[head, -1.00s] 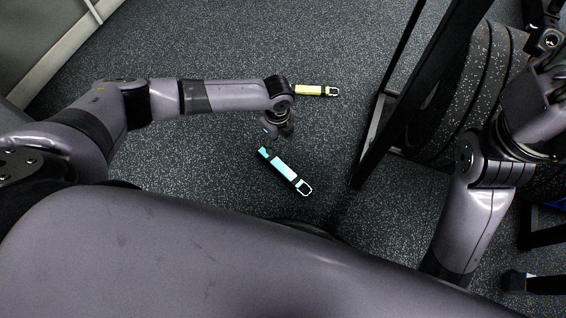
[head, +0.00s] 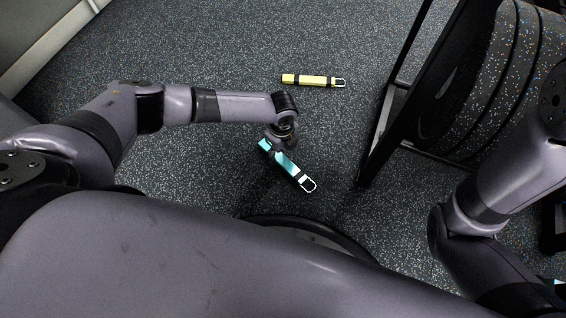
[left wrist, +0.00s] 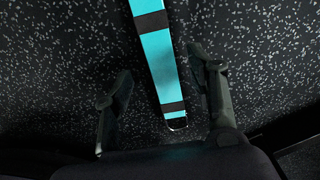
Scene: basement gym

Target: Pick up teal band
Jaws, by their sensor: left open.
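The teal band (head: 285,165) is a folded strip with black bands and a metal clip at its lower right end. It appears to lie on the dark speckled floor. My left gripper (head: 277,150) is over its upper left part in the head view and hides some of it. In the left wrist view the teal band (left wrist: 159,60) runs between the two fingers of my open left gripper (left wrist: 160,64). Clear gaps show on both sides, and neither finger visibly touches it. My right gripper is out of view; only part of that arm shows.
A yellow band (head: 314,81) with a metal clip lies on the floor beyond my left arm. A black rack upright (head: 395,115) and large speckled weight plates (head: 490,85) stand to the right. The floor between the bands is clear.

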